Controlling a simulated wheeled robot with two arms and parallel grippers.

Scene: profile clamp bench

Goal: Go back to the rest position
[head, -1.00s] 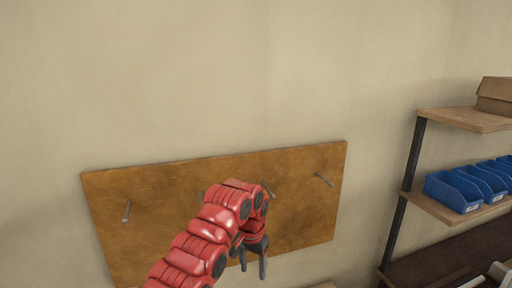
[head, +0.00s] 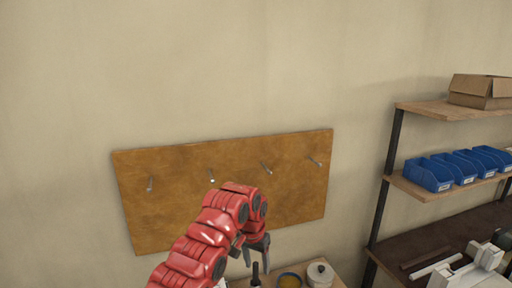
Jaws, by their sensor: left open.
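My left arm reaches in from the bottom of the head view. My left gripper (head: 256,252) hangs at its end with the fingers pointing down. It is open, with a gap between the fingers and nothing seen in it. It is in front of the lower edge of a brown wooden board (head: 160,215) on the wall, above a small wooden surface. My right gripper is not in view.
The board carries several metal pegs (head: 266,168). At right, a shelf (head: 441,111) holds a cardboard box (head: 480,91) and blue bins (head: 428,175).

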